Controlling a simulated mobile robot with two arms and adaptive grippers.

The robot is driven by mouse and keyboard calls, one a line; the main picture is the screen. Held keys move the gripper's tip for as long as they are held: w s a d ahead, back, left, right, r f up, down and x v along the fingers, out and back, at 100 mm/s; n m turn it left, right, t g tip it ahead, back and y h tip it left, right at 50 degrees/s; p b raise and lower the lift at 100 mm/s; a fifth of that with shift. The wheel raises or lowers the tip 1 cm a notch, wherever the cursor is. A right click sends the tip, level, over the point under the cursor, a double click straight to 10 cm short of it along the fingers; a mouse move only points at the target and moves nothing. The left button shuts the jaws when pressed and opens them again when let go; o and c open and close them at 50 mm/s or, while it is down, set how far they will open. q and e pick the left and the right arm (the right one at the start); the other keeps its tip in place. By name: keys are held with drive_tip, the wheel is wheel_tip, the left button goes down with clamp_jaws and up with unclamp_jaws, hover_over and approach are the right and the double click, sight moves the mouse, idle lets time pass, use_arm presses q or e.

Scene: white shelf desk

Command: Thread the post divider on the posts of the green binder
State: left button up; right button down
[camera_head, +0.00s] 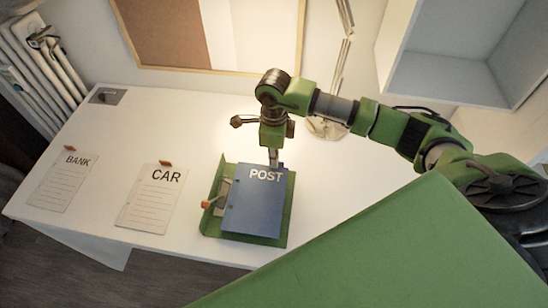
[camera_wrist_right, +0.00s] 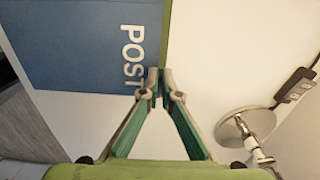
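The blue post divider (camera_head: 256,207), with POST in white letters along its top edge, lies over or just above the open green binder (camera_head: 212,228). The binder's green shows along the left, the bottom and the right. A metal mechanism (camera_head: 222,193) shows at the divider's left edge; whether the posts pass through the divider cannot be told. My right gripper (camera_head: 274,165) points down at the divider's top edge. In the right wrist view its fingertips (camera_wrist_right: 154,80) are together on the divider's edge (camera_wrist_right: 80,45) beside the lettering. My left gripper is not in view.
Sheets marked BANK (camera_head: 64,181) and CAR (camera_head: 151,199) lie left on the white desk (camera_head: 120,135). A lamp base (camera_head: 328,128) stands behind the binder, near my right arm; it also shows in the right wrist view (camera_wrist_right: 240,125). The desk right of the binder is clear.

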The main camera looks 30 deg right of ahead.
drive_tip(key=shift+f+b, duration=0.75)
drive_tip(key=shift+f, duration=0.15)
idle(0.7)
drive_tip(key=c, duration=2.2)
unclamp_jaws()
wheel_tip(320, 180, up, 12)
drive_tip(key=shift+r, duration=0.1)
